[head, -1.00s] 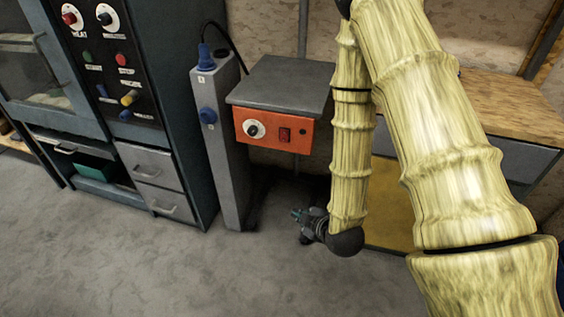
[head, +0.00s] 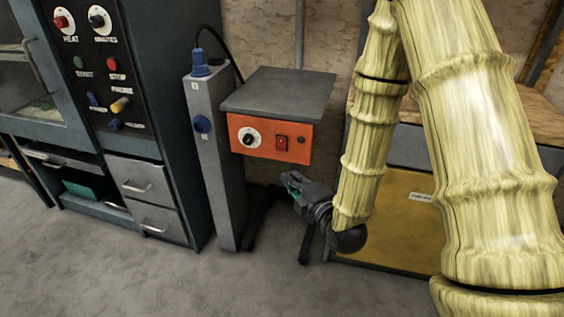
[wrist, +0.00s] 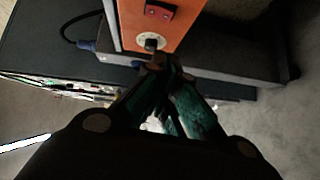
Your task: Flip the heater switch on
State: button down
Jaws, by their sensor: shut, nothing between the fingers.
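An orange-fronted box with a grey top (head: 270,138) stands between a grey post and my arm; I take it as the heater. Its front has a red rocker switch (head: 282,143) right of a round dial (head: 248,138). The switch also shows at the top of the wrist view (wrist: 158,10), with the dial (wrist: 151,41) below it. I cannot tell which way the switch is tipped. My gripper (head: 288,180) is shut and empty, just below the box front, under the switch. In the wrist view its fingertips (wrist: 168,63) appear close to the dial; contact is unclear.
A grey post with blue plugs (head: 205,150) stands close left of the box. A dark cabinet (head: 145,165) with knobs and drawers is further left. A wood-topped bench with a yellow panel (head: 400,215) is behind my arm. The floor in front is clear.

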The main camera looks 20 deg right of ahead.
jog(key=shift+w+d+b+x, duration=0.1)
jog(key=shift+d+b+x, duration=0.25)
jog(key=shift+x, duration=1.75)
jog(key=shift+w+d+b+x, duration=0.15)
jog(key=shift+d+x, duration=0.4)
jog(key=shift+x, duration=1.6)
jog(key=shift+d+b+x, duration=0.3)
jog(key=shift+d+x, duration=0.15)
jog(key=shift+x, duration=1.65)
jog(key=shift+f, duration=0.2)
jog(key=shift+w+d+b, duration=0.15)
jog(key=shift+w+b, duration=0.05)
jog(key=shift+b, duration=0.2)
jog(key=s+f, duration=0.1)
jog(key=s, duration=1.2)
jog(key=shift+f+p, duration=0.3)
